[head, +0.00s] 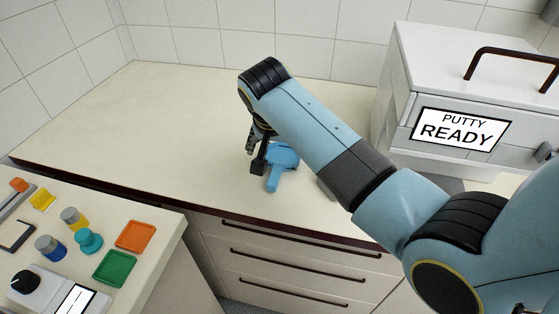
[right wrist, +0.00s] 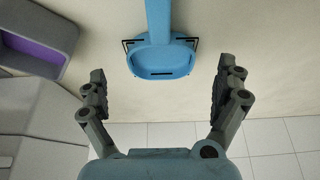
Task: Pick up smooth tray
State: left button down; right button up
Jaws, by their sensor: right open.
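A blue tray-like piece with a straight handle (head: 284,155) lies on the cream counter in the head view, partly hidden by my right gripper. Its handle points toward the counter's front edge. In the right wrist view its shallow rounded pan (right wrist: 160,58) has a dark slot and black corner marks around it. My right gripper (head: 257,153) is open and empty, just left of the pan in the head view. In the right wrist view its two fingers (right wrist: 161,95) are spread apart, with the pan ahead of them and not between them. My left gripper is out of view.
A white cabinet labelled PUTTY READY (head: 460,130) stands at the right. A grey bin with a purple inside (right wrist: 38,40) shows in the wrist view. The near-left counter holds an orange tray (head: 135,237), a green tray (head: 115,267) and small jars. The far-left counter is clear.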

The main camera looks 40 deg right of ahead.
aim_at(282, 160)
jog(key=x, duration=0.3)
jog(key=shift+w+d+f, duration=0.1)
jog(key=shift+f, duration=0.2)
jog(key=shift+w+f, duration=0.15)
jog(key=shift+f, duration=0.15)
jog(key=shift+c, duration=2.6)
jog(key=c, duration=0.4)
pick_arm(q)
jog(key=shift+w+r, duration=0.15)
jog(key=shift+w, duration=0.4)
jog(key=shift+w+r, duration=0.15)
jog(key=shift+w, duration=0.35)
pick_arm(e)
jog(key=shift+c, duration=0.8)
jog(key=shift+r, duration=0.1)
